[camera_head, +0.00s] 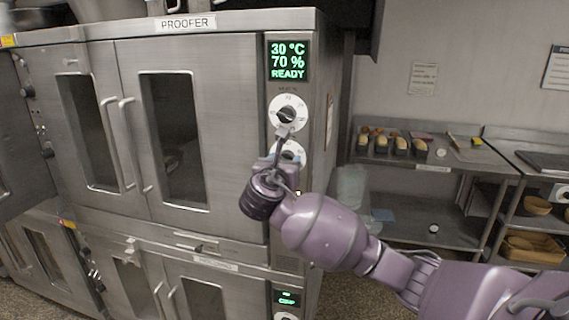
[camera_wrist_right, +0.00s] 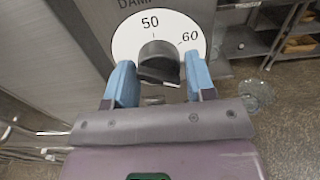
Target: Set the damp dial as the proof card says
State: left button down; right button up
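The damp dial (camera_wrist_right: 152,22) is a white disc with a dark knob (camera_wrist_right: 160,62); 50 and 60 and part of the label "DAM" show in the right wrist view. In the head view the damp dial (camera_head: 291,150) is the lower dial, mostly hidden behind my right gripper (camera_head: 282,160). The blue fingers of my right gripper (camera_wrist_right: 159,72) stand open on either side of the knob, with gaps beside it. The knob's pointer mark is not clear. The proofer display (camera_head: 288,58) reads 30 °C, 70 %, READY. I cannot identify the proof card for sure. My left gripper is not in view.
Another white dial (camera_head: 288,112) sits just above, close to my right gripper. The proofer (camera_head: 230,110) has closed doors with handles. A sheet (camera_head: 423,79) on the wall is too small to read. A steel bench (camera_head: 450,153) with loaves stands at the right.

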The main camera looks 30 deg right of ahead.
jog(key=c, duration=0.5)
